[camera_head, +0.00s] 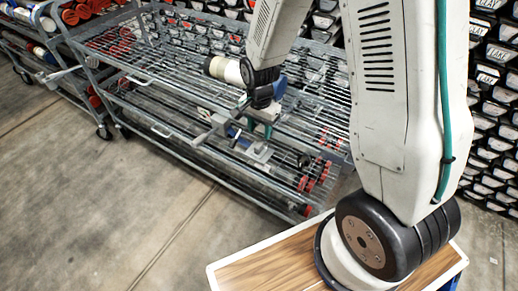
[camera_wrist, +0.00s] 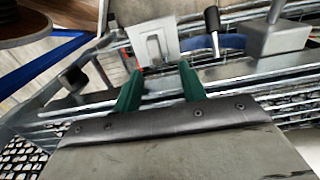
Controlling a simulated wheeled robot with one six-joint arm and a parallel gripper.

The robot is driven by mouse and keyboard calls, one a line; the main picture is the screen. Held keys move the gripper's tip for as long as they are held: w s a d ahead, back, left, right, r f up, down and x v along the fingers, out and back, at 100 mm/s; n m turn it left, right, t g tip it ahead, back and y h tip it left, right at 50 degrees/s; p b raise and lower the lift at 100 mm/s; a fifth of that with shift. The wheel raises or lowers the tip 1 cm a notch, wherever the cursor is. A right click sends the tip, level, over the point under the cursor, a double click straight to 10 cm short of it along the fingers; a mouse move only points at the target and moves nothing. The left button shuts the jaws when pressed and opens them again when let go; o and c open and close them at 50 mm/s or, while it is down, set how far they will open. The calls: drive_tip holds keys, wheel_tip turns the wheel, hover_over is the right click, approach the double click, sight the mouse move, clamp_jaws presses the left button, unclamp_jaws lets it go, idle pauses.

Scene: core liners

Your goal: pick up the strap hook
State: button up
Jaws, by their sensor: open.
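My gripper (camera_head: 258,131) hangs over the near side of a wire-shelf cart, with its green fingers pointing down. In the wrist view, the two green fingers of my gripper (camera_wrist: 160,68) stand apart, and nothing shows held between them. Just beyond the fingertips is a pale grey metal plate (camera_wrist: 152,46); a blue curved band (camera_wrist: 228,43) lies to its right. I cannot tell for sure which piece is the strap hook. The blue band also shows in the head view (camera_head: 234,134), left of my gripper, beside grey metal parts (camera_head: 215,124). My arm hides part of this area.
The wire-shelf cart (camera_head: 150,73) has a raised metal edge and lower shelves with red-ended pieces (camera_head: 308,182). Racks of black trays (camera_head: 487,80) stand behind. The floor at left is clear.

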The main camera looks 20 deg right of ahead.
sight(260, 143)
drive_tip(key=f, duration=0.5)
drive_tip(key=shift+s+f, duration=0.35)
clamp_jaws()
